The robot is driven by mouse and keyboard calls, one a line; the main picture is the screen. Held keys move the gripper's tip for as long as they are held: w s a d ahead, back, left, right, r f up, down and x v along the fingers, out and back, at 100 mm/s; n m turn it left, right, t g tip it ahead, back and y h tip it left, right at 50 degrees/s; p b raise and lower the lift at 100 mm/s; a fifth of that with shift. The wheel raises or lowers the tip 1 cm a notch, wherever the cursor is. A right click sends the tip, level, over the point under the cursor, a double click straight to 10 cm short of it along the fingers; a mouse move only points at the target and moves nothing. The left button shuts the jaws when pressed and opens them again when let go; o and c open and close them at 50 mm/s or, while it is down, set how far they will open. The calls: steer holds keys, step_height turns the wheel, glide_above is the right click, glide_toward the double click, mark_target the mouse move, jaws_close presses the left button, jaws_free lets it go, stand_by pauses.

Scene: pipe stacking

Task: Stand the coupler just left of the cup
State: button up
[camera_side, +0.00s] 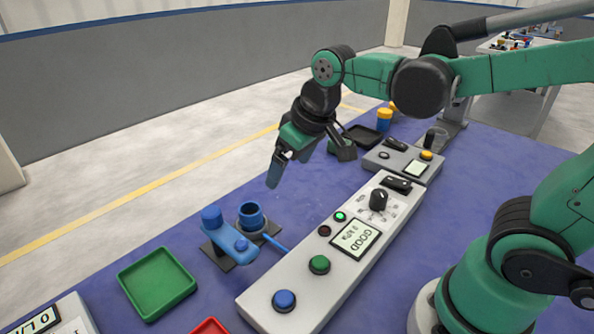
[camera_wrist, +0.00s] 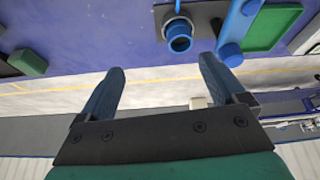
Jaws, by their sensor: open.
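An open-topped blue round piece (camera_side: 251,216), cup-like, stands upright on a dark plate; its ring-shaped opening also shows in the wrist view (camera_wrist: 179,38). To its left in the side view, a shorter blue cylinder (camera_side: 212,216) stands at the end of a long blue part (camera_side: 234,244) over a dark base. I cannot tell for sure which piece is the coupler and which the cup. My gripper (camera_side: 310,168) is open and empty, above the table to the right of and beyond these pieces. Its two fingers are spread in the wrist view (camera_wrist: 162,66).
A grey control panel (camera_side: 340,262) with buttons and a GOOD display lies to the right. A green tray (camera_side: 156,281) and part of a red tray (camera_side: 210,327) are near the front. A smaller panel (camera_side: 403,160) and a blue-and-yellow cylinder (camera_side: 384,119) stand farther back. Blue mat is bare between.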

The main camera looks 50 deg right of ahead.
mark_target(250, 208)
steer(key=w+a+f+g, duration=0.1)
steer(key=w+f, duration=0.1)
steer(key=w+a+f+n+g, duration=0.1)
steer(key=w+f, duration=0.1)
steer(key=w+a+f+g, duration=0.1)
steer(key=w+g, duration=0.1)
steer(key=shift+w+a+f+n, duration=0.2)
steer(key=shift+w+f+n, duration=0.1)
steer(key=shift+w+f, duration=0.1)
steer(key=shift+w+a+f, duration=0.1)
steer(key=shift+w+f, duration=0.05)
steer(key=shift+f, duration=2.9)
jaws_close()
steer(key=shift+r, duration=0.15)
